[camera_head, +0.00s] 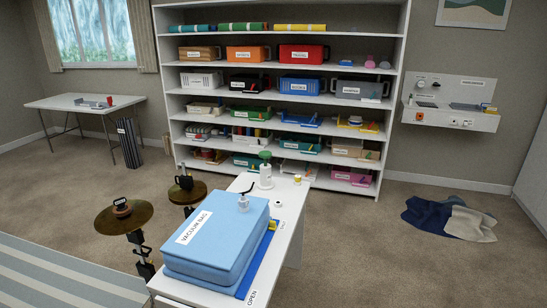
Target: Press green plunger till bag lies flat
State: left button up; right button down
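The light-blue vacuum bag (218,237) lies on the near part of a narrow white table. It is thick and puffed up, with a white name label on top. A small grey valve or nozzle (243,203) stands on its far right part. The green plunger (265,156) sits on top of a white pump cylinder (266,178), upright towards the table's far end. The plunger knob is raised a little above the cylinder. Neither of my grippers can be made out in this view.
A small yellow-white item (298,180) is near the pump. Brass round tops (108,222) stand left of the table. A filled shelf (390,60) stands behind; cloth (450,217) lies on the floor right.

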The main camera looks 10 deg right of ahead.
aim_at(264, 155)
jog(key=k+u, duration=0.1)
jog(key=u, duration=1.25)
jog(key=i+l, duration=0.15)
jog(key=l, duration=0.45)
jog(key=i+l, duration=0.15)
jog(key=l, duration=0.45)
jog(key=i+l, duration=0.1)
jog(key=l, duration=0.5)
jog(key=i+l, duration=0.15)
jog(key=l, duration=0.45)
jog(key=i+l, duration=0.15)
jog(key=l, duration=0.45)
jog(key=i+l, duration=0.15)
jog(key=l, duration=0.5)
jog(key=i+l, duration=0.15)
jog(key=l, duration=0.45)
jog(key=i+l, duration=0.1)
jog(key=l, duration=0.5)
